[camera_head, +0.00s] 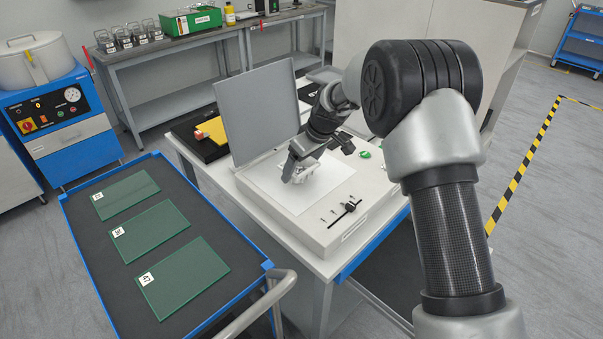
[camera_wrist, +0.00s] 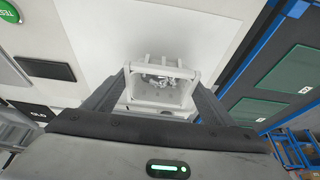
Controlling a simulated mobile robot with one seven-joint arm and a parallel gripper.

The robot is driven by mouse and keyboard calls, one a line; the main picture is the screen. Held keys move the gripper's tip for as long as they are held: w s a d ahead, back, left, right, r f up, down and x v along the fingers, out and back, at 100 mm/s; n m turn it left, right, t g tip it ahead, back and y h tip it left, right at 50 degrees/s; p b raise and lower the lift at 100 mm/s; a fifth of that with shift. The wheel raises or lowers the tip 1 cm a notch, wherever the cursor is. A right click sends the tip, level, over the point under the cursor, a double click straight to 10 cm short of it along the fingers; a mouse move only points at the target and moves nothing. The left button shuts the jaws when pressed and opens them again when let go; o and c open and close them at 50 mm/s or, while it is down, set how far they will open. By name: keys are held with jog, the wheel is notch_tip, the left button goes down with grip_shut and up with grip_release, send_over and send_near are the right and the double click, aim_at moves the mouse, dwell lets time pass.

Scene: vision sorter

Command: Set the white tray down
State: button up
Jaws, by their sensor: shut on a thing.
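The white tray (camera_wrist: 160,108) shows in the wrist view as a small open box with a few small grey metal pieces inside. My gripper (camera_wrist: 163,95) is shut on it, with a dark finger along each side. In the head view my gripper (camera_head: 300,168) is low over the white inspection plate (camera_head: 268,190) of the sorter, in front of the raised grey lid (camera_head: 258,115). The tray is mostly hidden by my gripper there. I cannot tell whether the tray touches the plate.
The sorter housing (camera_head: 330,222) has a black latch and a green button (camera_head: 364,154). A blue cart (camera_head: 100,262) with green boards (camera_head: 183,278) stands at left. Behind are a yellow item (camera_head: 213,130) on a black base and a workbench (camera_head: 170,45). Plate area around my gripper is clear.

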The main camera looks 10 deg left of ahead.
jog(key=shift+f, duration=1.25)
jog(key=shift+f+b, duration=0.25)
jog(key=shift+b, duration=0.05)
jog(key=o, duration=1.1)
jog(key=shift+r, duration=0.1)
jog(key=shift+r+p, duration=0.3)
jog(key=shift+p, duration=0.1)
jog(key=v, duration=1.1)
jog(key=shift+s+d+r, duration=0.15)
jog(key=shift+r, duration=0.2)
